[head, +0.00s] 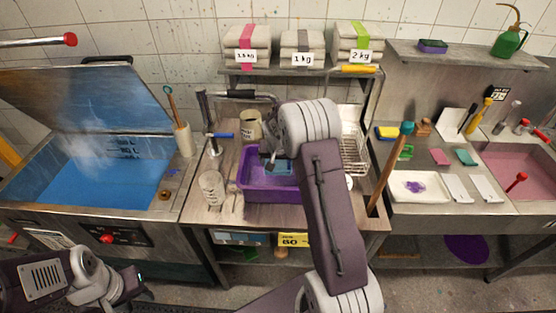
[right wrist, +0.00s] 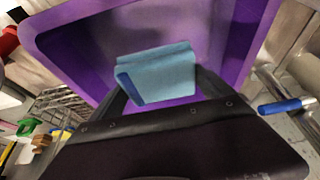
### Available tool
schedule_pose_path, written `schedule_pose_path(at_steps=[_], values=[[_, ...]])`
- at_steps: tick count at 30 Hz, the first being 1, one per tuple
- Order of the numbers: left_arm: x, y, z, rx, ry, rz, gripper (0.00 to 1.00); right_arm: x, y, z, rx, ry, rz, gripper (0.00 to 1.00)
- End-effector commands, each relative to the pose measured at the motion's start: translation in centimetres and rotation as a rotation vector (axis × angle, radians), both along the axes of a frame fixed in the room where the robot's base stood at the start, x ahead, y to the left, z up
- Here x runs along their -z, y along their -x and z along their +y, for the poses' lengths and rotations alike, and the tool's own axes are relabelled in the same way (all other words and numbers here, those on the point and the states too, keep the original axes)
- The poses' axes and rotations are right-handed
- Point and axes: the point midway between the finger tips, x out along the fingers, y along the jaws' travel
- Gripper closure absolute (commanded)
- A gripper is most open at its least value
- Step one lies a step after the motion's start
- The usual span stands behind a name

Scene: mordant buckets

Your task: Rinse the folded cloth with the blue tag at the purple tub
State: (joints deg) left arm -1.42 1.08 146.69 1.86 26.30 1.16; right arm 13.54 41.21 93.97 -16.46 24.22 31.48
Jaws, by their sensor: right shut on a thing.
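The purple tub (head: 262,192) stands on the middle steel bench, and its walls also show in the right wrist view (right wrist: 70,42). My right gripper (head: 271,160) reaches down into the tub. In the right wrist view it (right wrist: 162,88) is shut on a light blue folded cloth (right wrist: 165,70) with a dark blue tag at its left edge. The cloth is over the tub's inside; I cannot tell whether it touches water. In the head view the cloth (head: 283,168) is partly hidden by my arm. My left gripper (head: 130,284) is at the lower left, away from the tub; its fingers are unclear.
A steaming blue vat (head: 105,185) with a raised lid is at left. A glass jar (head: 211,188) and beige mug (head: 250,125) stand beside the tub. A wire rack (head: 355,155) and wooden pole (head: 388,175) are to its right.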

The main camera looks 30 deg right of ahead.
Motion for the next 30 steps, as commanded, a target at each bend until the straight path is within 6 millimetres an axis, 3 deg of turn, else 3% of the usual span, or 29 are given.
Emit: schedule_pose_path(at_steps=[3, 15, 30], values=[[1.6, 0.0, 0.0, 0.000, 0.000, 0.000, 0.64, 2.0, 0.0, 0.0, 0.000, -0.001, 0.000, 0.62], [4.8, 0.0, 0.0, 0.000, 0.000, 0.000, 0.64, 6.4, 0.0, 0.0, 0.000, 0.001, -0.001, 0.62], [4.9, 0.0, 0.0, 0.000, 0.000, 0.000, 0.64, 6.5, -0.4, 0.1, 0.000, 0.000, -0.002, 0.62]])
